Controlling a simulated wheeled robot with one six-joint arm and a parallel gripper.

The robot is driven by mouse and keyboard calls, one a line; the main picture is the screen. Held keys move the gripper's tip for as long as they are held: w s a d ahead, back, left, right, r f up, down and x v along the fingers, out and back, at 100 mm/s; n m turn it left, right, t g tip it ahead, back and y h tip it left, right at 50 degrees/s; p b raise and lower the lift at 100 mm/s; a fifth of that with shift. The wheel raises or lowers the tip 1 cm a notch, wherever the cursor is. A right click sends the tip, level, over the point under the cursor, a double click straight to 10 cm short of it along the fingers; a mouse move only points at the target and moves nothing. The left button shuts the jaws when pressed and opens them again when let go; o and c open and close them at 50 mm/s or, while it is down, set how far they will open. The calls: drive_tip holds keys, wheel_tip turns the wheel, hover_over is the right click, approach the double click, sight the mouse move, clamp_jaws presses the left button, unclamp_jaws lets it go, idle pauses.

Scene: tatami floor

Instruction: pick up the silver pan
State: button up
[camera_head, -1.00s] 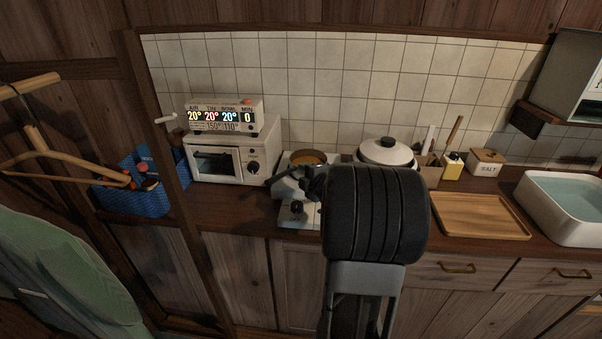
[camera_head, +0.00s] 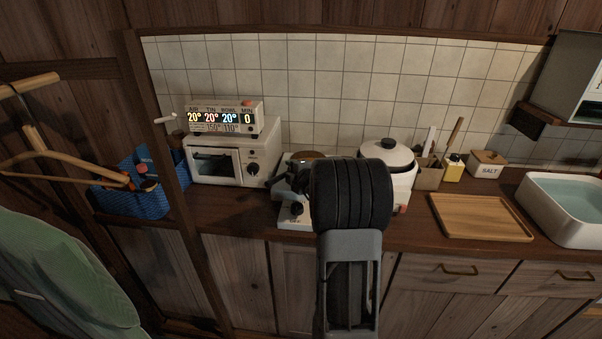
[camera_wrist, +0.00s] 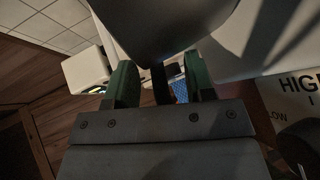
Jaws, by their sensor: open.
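The silver pan (camera_wrist: 165,22) fills the top middle of the wrist view, its grey body close ahead of my fingers. Its dark handle (camera_wrist: 159,84) lies between the two green fingertips of my gripper (camera_wrist: 162,82), with gaps showing beside it. My gripper is open around the handle. In the head view the pan is mostly hidden behind my arm; only its brown top (camera_head: 308,155) shows above the burner. My gripper (camera_head: 288,178) shows there as a dark shape at the pan's left side.
The white stove (camera_head: 293,222) carries the pan; its HIGH/LOW panel (camera_wrist: 290,97) shows at right in the wrist view. A toaster oven (camera_head: 228,164) stands left, a rice cooker (camera_head: 400,178) right. A blue basket (camera_head: 140,200) is farther left. A wooden tray (camera_head: 480,232) lies right.

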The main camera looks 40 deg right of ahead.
drive_tip(key=shift+c, duration=0.4)
clamp_jaws()
drive_tip(key=shift+s, duration=0.1)
